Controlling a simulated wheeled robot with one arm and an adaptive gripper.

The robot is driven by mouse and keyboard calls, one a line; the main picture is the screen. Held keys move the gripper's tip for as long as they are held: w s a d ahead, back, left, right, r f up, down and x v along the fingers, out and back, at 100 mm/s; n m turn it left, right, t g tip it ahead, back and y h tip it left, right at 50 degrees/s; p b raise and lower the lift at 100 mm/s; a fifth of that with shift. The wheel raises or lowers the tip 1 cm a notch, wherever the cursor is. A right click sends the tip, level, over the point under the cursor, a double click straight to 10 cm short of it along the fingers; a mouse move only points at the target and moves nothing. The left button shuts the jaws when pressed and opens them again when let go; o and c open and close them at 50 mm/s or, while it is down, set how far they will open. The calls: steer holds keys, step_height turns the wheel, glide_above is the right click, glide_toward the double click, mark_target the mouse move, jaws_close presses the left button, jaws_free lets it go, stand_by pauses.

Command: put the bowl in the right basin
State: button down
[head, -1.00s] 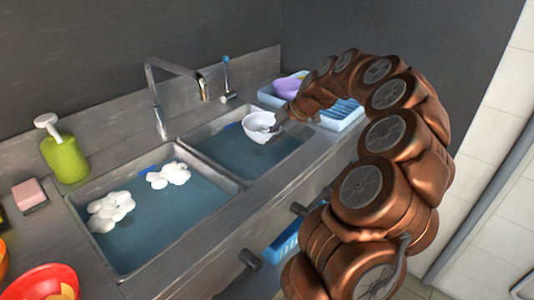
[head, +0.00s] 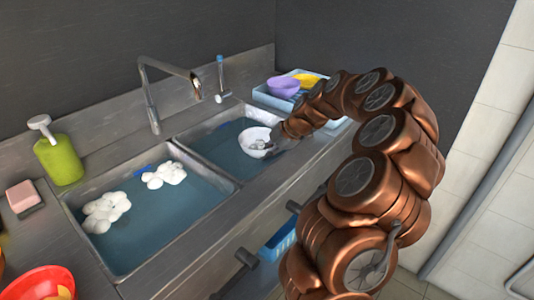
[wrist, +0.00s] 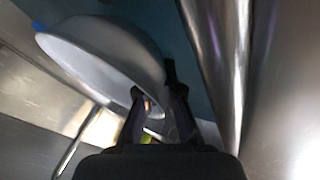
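The white bowl (head: 254,141) is over the right basin (head: 205,128), inside its outline near the right end, and tilted. I cannot tell whether it touches the water. My gripper (head: 274,141) is at the bowl's right side, small and partly hidden in the head view. In the wrist view the bowl (wrist: 105,45) fills the upper left, and my gripper (wrist: 155,95) has one finger inside the rim and one outside, shut on it. The right basin holds bluish water.
The left basin (head: 75,215) holds water and white foam. A faucet (head: 150,100) stands behind the basins. A blue rack (head: 265,97) with a purple bowl (head: 283,87) and a yellow item is at the back right. A green soap bottle (head: 59,160) and a red bowl (head: 42,284) are at left.

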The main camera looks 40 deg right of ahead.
steer(key=shift+s+a+f+b, duration=0.15)
steer(key=shift+f+b, duration=0.6)
steer(key=shift+b, duration=0.05)
steer(key=c, duration=1.4)
jaws_free()
steer(key=shift+a+f, duration=0.1)
steer(key=shift+f, duration=0.05)
steer(key=shift+o, duration=0.4)
steer(key=shift+s+f, duration=0.1)
steer(key=shift+a, duration=0.1)
steer(key=shift+r+p, duration=0.7)
steer(key=shift+p, duration=0.55)
steer(key=v, duration=0.4)
steer(key=b+v, duration=0.1)
steer(key=v, duration=0.3)
steer(key=b+v, duration=0.1)
steer(key=v, duration=0.3)
steer(key=shift+w+d+r, duration=0.25)
steer(key=shift+d+r, duration=0.1)
steer(key=shift+r, duration=0.05)
